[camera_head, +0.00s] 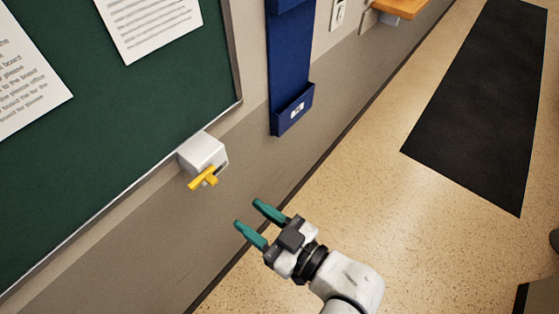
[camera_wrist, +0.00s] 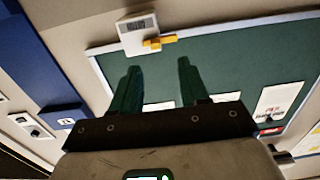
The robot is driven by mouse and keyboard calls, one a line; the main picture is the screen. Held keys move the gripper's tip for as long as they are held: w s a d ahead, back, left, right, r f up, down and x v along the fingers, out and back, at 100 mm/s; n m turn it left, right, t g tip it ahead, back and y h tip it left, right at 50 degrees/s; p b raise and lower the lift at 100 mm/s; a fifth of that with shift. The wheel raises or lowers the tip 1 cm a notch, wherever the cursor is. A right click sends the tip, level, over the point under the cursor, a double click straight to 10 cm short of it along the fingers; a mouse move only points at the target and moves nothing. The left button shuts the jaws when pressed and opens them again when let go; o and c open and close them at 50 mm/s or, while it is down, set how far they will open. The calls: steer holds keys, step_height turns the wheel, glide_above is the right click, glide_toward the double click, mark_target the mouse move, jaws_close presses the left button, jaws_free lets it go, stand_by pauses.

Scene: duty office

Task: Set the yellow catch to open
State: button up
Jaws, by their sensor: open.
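The yellow catch (camera_head: 203,178) is a small lever on a white box (camera_head: 203,152) fixed at the lower edge of the green board. In the wrist view the yellow catch (camera_wrist: 160,41) sticks out sideways from the white box (camera_wrist: 137,33), which carries a grey panel. My gripper (camera_head: 246,214) has two green fingers, spread apart with nothing between them. In the head view it is to the right of and below the catch, apart from it. In the wrist view my gripper (camera_wrist: 160,68) has its fingertips short of the catch. The catch's marked positions cannot be read.
The green board (camera_head: 110,120) with paper notices (camera_head: 150,22) covers the wall at left. A blue wall holder (camera_head: 291,110) hangs right of the box. A wooden ledge (camera_head: 402,7) juts out farther along. A dark mat (camera_head: 480,110) lies on the speckled floor, which is otherwise mostly clear.

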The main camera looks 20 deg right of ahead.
mark_target(215, 182)
steer(key=shift+w+d+r+p+x, duration=0.15)
steer(key=shift+p+x, duration=0.4)
steer(key=shift+x, duration=1.15)
steer(key=shift+d+r+p+x, duration=0.15)
steer(key=shift+p+x, duration=0.45)
steer(key=shift+x, duration=1.1)
steer(key=shift+w+d+r+p+x, duration=0.1)
steer(key=shift+r+p+x, duration=0.3)
steer(key=shift+x, duration=1.3)
steer(key=shift+f, duration=0.15)
jaws_close()
